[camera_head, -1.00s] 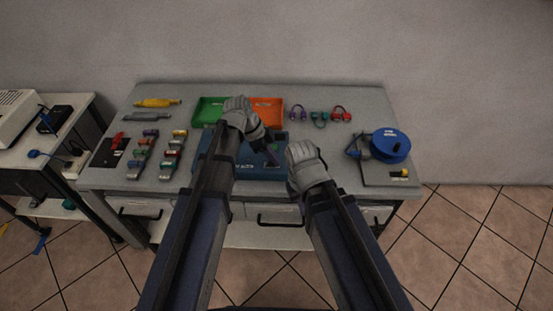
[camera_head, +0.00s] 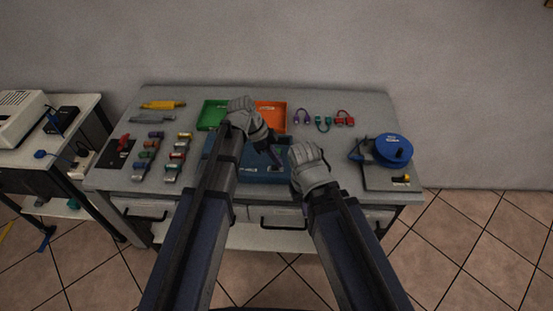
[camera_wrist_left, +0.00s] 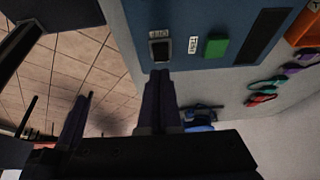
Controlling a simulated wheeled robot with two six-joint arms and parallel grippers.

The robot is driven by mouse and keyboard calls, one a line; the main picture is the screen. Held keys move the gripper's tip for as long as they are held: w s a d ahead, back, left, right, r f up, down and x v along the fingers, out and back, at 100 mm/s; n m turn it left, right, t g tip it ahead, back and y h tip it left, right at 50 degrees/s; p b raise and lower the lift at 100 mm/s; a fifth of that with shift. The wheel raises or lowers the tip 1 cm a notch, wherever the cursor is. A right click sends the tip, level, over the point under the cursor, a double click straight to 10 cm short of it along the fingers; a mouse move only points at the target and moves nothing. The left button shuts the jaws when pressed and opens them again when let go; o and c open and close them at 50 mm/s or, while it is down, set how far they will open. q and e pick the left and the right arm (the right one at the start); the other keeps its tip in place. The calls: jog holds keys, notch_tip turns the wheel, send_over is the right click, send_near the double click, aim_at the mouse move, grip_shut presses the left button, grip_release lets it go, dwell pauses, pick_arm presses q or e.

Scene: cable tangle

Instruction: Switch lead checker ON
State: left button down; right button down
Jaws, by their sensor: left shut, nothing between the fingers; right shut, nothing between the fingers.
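The lead checker is a blue box (camera_head: 262,173) at the front middle of the bench, partly hidden behind my left arm and hand. In the left wrist view its blue panel (camera_wrist_left: 205,75) shows a black rocker switch (camera_wrist_left: 160,49), a white label marked TEST, a green button (camera_wrist_left: 216,46) and a dark strip. My left gripper (camera_head: 277,160) reaches over the box, shut and empty. In the left wrist view its fingertip (camera_wrist_left: 160,76) is just below the switch; contact cannot be told. My right gripper (camera_head: 306,160) is shut and empty at the box's right edge, its fingers mostly hidden.
Green (camera_head: 210,115) and orange (camera_head: 272,116) trays stand behind the box. Coloured leads (camera_head: 323,121) lie at the back right, and a blue reel (camera_head: 392,150) at the right. Several small connectors (camera_head: 150,153) lie at the left. The bench's right-middle is clear.

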aim_at(274, 168)
pick_arm(q)
jog(key=shift+d+r, duration=0.1)
jog(key=shift+d, duration=0.45)
jog(key=shift+d+r+p, duration=0.25)
jog(key=shift+d+p, duration=0.1)
jog(key=shift+d, duration=0.85)
jog(key=shift+r+p, duration=0.65)
jog(key=shift+p, duration=0.05)
jog(key=a+p+v, duration=0.1)
jog(key=p+v, duration=0.6)
jog(key=v, duration=0.1)
